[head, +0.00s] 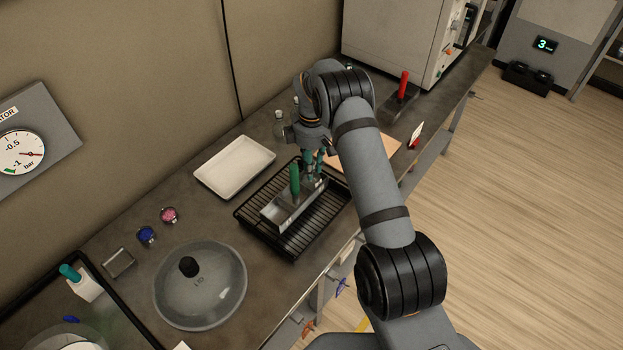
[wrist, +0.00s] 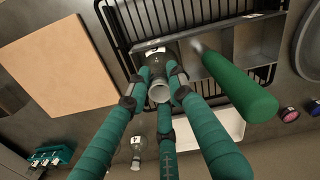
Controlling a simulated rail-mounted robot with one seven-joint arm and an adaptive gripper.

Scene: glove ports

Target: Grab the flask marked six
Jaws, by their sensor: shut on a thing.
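My gripper (wrist: 160,85) has teal fingers closed around a small flask (wrist: 159,93), whose open neck points toward the wrist camera. The flask's white label shows at its far side, but I cannot read its mark clearly. The flask is by one end of a metal caddy (wrist: 256,42) with a thick green handle (wrist: 240,88). I cannot tell whether it rests in a compartment or hangs above. In the head view my gripper (head: 313,168) is low beside the caddy (head: 287,212), and the held flask is hidden. Another labelled flask (wrist: 136,150) stands apart on the counter.
The caddy sits on a black wire rack (head: 312,233). A white tray (head: 235,167) lies behind it, and a tan board (head: 386,150) to the right. A glass lid (head: 200,290) is at the front left. A flask (head: 281,123) stands near the wall.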

